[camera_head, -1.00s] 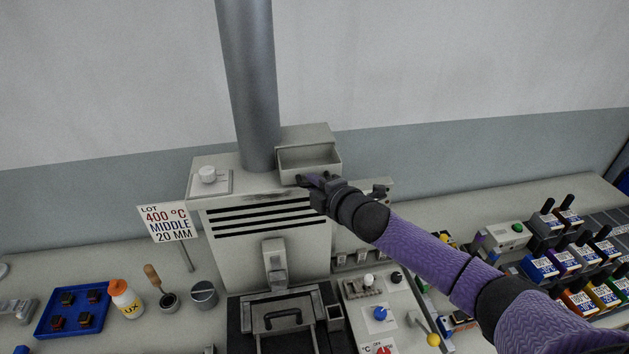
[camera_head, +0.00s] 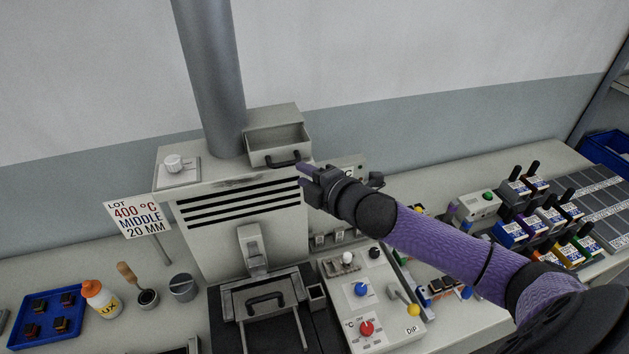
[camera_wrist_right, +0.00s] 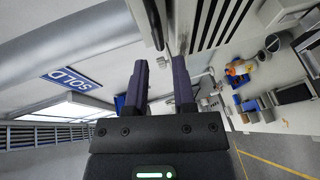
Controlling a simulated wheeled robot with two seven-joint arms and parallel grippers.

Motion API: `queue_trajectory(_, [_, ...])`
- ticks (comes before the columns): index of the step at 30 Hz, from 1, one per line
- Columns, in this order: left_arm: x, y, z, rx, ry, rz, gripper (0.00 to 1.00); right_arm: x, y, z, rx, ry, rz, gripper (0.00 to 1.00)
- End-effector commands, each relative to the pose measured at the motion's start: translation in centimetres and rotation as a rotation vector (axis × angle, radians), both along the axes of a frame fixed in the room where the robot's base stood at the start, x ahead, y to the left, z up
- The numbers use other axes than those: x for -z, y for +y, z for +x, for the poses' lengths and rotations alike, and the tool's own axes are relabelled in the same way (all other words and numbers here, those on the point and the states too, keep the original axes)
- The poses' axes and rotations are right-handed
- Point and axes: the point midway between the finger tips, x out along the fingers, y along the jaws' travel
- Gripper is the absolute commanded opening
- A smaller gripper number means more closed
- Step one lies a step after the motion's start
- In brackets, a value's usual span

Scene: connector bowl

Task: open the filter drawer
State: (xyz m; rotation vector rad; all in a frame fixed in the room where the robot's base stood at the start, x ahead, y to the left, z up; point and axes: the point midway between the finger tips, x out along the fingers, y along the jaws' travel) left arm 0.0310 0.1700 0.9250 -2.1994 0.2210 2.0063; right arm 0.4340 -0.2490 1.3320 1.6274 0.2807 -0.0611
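The filter drawer (camera_head: 262,157) is a light grey box at the top of the grey machine (camera_head: 232,225), just right of the thick pipe. It stands out toward me and I see into its empty-looking inside. Its dark handle (camera_head: 284,161) is on the front face. My right gripper (camera_head: 304,171) is just to the right of the handle and looks apart from it. In the right wrist view my right gripper (camera_wrist_right: 159,70) has its two fingers spread, with nothing held between them. My left gripper is not in view.
The pipe (camera_head: 212,80) rises left of the drawer. Below are a control panel (camera_head: 375,305) and a handled lid (camera_head: 266,303). Coloured bins (camera_head: 545,225) stand at right.

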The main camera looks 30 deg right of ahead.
Motion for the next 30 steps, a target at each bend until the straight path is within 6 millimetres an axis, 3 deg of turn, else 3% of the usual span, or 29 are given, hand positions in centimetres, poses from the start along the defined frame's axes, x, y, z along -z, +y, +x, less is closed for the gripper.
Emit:
queue_trajectory(3, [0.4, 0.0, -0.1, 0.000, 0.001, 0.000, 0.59, -0.2, -0.3, -2.0, -0.002, 0.003, -0.002, 0.32])
queue_trajectory(7, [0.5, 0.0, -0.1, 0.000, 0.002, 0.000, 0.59, -0.5, -0.4, -3.0, -0.001, 0.002, -0.001, 0.32])
queue_trajectory(21, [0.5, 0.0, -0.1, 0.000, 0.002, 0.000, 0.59, -0.6, -0.4, -3.2, 0.002, 0.004, 0.006, 0.32])
queue_trajectory(23, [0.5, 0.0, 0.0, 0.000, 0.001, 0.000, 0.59, 0.4, 0.2, -3.8, 0.034, 0.043, 0.058, 0.32])
queue_trajectory(25, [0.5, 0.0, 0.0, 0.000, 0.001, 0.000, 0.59, 2.8, 1.4, -5.5, 0.126, 0.145, 0.190, 0.32])
queue_trajectory(30, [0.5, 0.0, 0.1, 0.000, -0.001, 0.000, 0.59, 8.9, 5.2, -12.9, 0.475, 0.499, 0.582, 0.32])
